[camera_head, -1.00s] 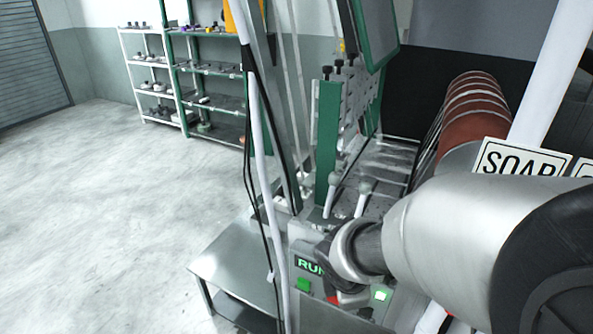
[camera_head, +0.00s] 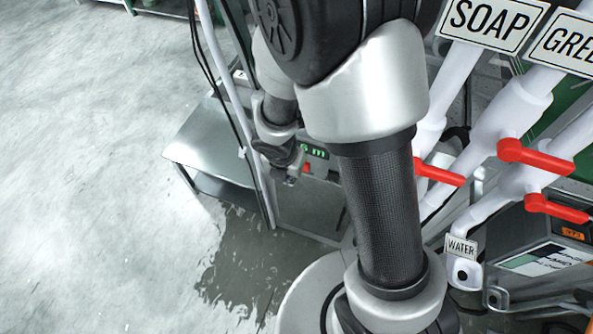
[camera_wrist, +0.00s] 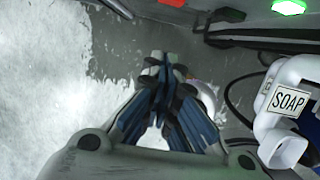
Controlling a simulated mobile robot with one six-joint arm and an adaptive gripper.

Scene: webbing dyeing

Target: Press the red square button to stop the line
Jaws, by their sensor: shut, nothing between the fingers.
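The red button (camera_head: 307,168) shows as a small red patch on the front of the machine's control panel, just right of my gripper. In the wrist view a red patch (camera_wrist: 172,2) is cut off by the top edge, beyond my fingertips. My gripper (camera_head: 291,181) hangs at the left of the panel, partly hidden by my own arm. In the wrist view my gripper (camera_wrist: 166,62) has its fingers together and empty, pointing toward the panel's lower side. It looks apart from the button. A lit green square (camera_wrist: 289,7) sits to the right on the same panel.
A metal side table (camera_head: 205,145) stands left of the panel, with a pale upright post (camera_head: 240,120) beside it. White pipes with red valve handles (camera_head: 535,157) and a SOAP sign (camera_head: 491,22) are at right. A wet patch (camera_head: 245,265) darkens the floor; open floor lies left.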

